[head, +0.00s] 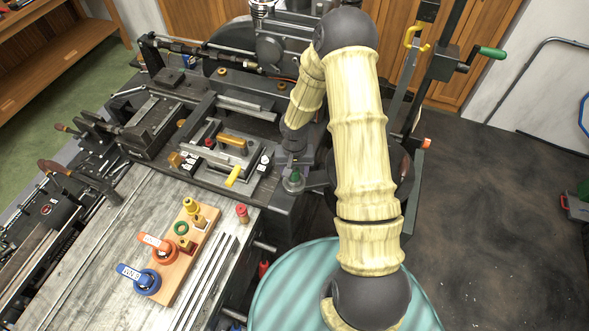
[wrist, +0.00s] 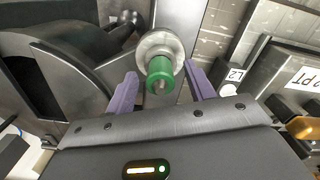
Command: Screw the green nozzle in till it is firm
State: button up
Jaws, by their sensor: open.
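The green nozzle (wrist: 160,74) sits at the centre of the wrist view, in front of a round metal fitting (wrist: 158,46). In the head view the green nozzle (head: 294,177) is a small green spot just below the end of my arm. My gripper (wrist: 161,88) has two purple fingers, one on each side of the nozzle. The fingers are apart, with a visible gap on both sides, so they surround the nozzle without clear contact. How deep the nozzle sits in the fitting cannot be told.
A red-topped piece (head: 242,212) stands on the bench. A yellow-handled plate (head: 233,177) lies left of the gripper. A large dark wheel fills the wrist view's left.

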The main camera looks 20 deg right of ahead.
jog(key=shift+f, duration=0.25)
grip_shut()
jog(key=shift+c, duration=1.6)
grip_release()
